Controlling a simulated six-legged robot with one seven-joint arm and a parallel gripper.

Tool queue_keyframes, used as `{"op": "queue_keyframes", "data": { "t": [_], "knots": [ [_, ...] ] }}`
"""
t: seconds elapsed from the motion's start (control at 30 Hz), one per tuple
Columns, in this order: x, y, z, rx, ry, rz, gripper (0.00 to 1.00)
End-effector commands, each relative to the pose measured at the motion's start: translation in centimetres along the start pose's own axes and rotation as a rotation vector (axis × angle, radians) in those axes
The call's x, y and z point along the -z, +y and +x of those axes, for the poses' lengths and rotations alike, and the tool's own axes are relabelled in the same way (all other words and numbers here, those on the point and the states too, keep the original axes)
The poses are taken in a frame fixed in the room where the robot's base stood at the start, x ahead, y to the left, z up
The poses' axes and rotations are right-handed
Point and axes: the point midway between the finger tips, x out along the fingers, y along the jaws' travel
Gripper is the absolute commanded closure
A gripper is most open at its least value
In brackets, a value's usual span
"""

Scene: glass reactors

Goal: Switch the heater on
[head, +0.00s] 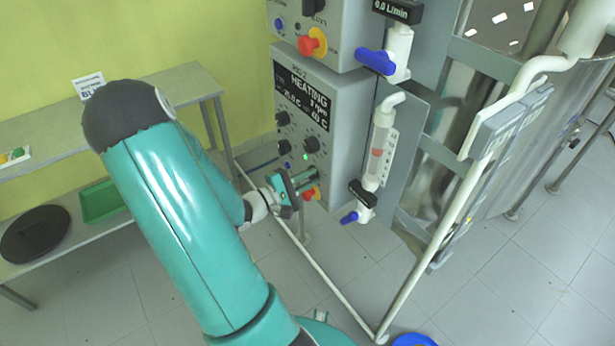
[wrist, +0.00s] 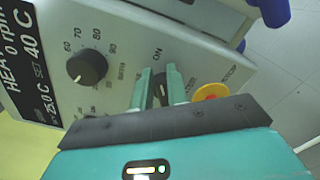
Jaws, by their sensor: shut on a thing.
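The heater's grey control box (head: 345,120) has a black display (head: 302,98) headed HEATING, reading 25.0 C and a set value. A small green lamp (head: 305,157) glows on its panel. My gripper (head: 303,181) is at the lower part of this panel. In the wrist view, my gripper (wrist: 158,88) has its two teal fingers shut on a black switch knob (wrist: 161,92), just below the ON label. The fingers partly hide the knob, and I cannot tell its exact angle.
A black dial (wrist: 87,67) with a numbered scale sits left of the switch. A red-and-yellow emergency button (wrist: 210,93) is close on the right. A flow tube (head: 378,150) with blue-handled valves stands right of the box. A shelf (head: 130,107) is at the left.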

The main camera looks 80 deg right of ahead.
Motion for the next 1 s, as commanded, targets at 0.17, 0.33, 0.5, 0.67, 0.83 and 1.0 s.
{"op": "queue_keyframes", "data": {
  "t": [0.17,0.33,0.5,0.67,0.83,1.0],
  "knots": [
    [0.77,-0.18,-0.38,0.004,0.026,0.042,1.0],
    [0.82,-0.15,-0.37,0.003,0.027,0.058,1.0],
    [0.86,-0.09,-0.36,0.003,0.027,0.061,1.0],
    [0.89,-0.04,-0.36,0.002,0.027,0.062,0.81],
    [0.75,-0.04,-0.31,0.002,0.023,0.062,0.63],
    [0.53,-0.07,-0.21,0.003,0.017,0.062,0.63]
  ]
}}
